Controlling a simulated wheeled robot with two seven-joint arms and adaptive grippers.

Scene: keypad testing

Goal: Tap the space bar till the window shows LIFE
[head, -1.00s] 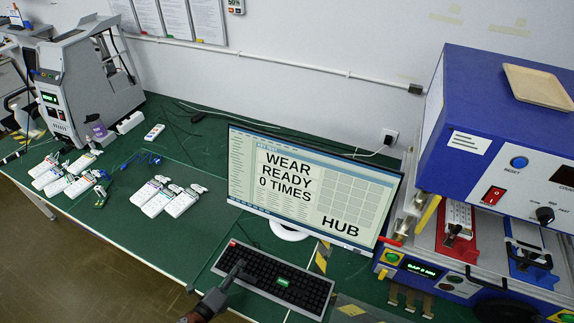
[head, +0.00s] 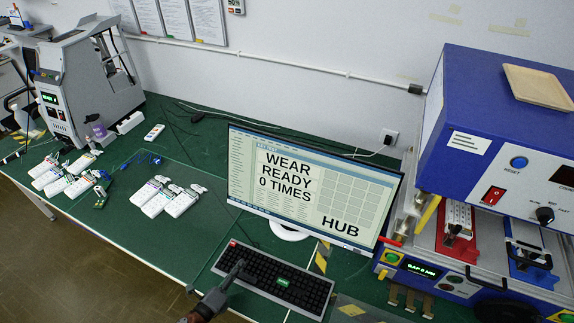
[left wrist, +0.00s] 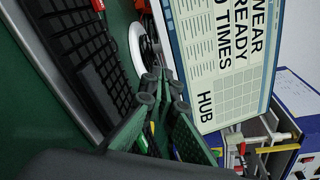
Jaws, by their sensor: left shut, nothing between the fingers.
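The monitor (head: 310,186) on the green bench shows a window reading WEAR, READY, 0 TIMES and HUB. A black keyboard (head: 305,288) lies in front of it, with a small green-lit label on its keys. My left gripper (head: 238,268) is shut and empty over the left part of the keyboard. In the left wrist view the fingertips (left wrist: 163,88) are together, beside the keyboard (left wrist: 75,50); I cannot tell whether they touch a key. The monitor's window (left wrist: 225,60) also shows there, turned sideways. My right gripper is not in view.
A blue-and-grey test machine (head: 490,130) stands at the right, close to the monitor. Several white remotes (head: 160,198) lie on the bench to the left. A grey machine (head: 85,85) stands at the far left. The green bench top (head: 195,240) left of the keyboard is clear.

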